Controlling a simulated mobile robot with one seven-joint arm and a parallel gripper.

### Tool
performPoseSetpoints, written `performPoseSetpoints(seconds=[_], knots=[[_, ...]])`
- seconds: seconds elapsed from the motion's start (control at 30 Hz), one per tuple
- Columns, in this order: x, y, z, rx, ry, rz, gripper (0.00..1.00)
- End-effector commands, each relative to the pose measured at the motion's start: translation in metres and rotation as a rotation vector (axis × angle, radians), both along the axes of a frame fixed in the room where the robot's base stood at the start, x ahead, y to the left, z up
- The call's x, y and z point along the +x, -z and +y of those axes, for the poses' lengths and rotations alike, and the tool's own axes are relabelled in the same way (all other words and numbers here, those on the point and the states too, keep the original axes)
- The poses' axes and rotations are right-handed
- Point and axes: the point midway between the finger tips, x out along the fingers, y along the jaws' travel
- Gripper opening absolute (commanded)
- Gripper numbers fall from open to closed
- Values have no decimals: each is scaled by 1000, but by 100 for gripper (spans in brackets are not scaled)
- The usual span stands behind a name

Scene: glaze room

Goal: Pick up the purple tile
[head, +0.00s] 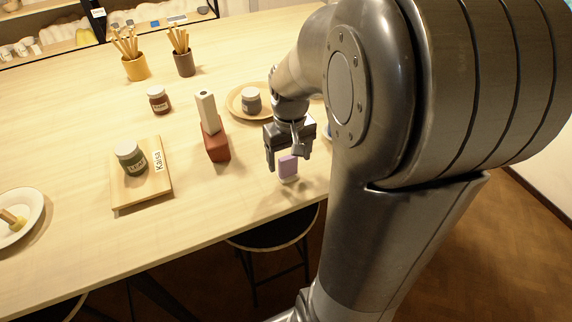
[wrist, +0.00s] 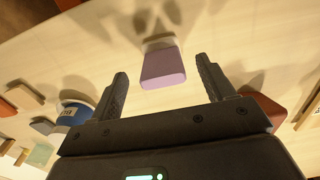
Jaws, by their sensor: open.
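The purple tile (head: 287,165) stands upright on the table (head: 82,205) near its front edge, with a pale lower part. In the wrist view the purple tile (wrist: 163,68) lies ahead of my fingers, roughly midway between them. My gripper (head: 288,160) is open and sits just above and around the tile in the head view. In the wrist view my gripper (wrist: 160,85) has its two fingers spread wide, with nothing between them touching either finger. I cannot tell how far the tile is from the fingertips.
Left of my gripper stands a red block (head: 216,145) with a white bar (head: 207,112). A board (head: 128,190) bears a jar (head: 130,158). A round tray (head: 233,104) with a jar (head: 251,100) is behind. A blue-and-white container (wrist: 75,112) shows in the wrist view. A stool (head: 275,236) is below.

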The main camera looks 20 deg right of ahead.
Motion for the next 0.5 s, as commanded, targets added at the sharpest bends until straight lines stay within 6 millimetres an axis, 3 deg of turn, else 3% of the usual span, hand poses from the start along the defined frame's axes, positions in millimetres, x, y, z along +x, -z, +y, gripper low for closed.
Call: performPoseSetpoints(seconds=[0.23, 0.5], knots=[[3, 37, 2, 1, 1, 3, 75], [3, 42, 2, 0, 0, 0, 75]])
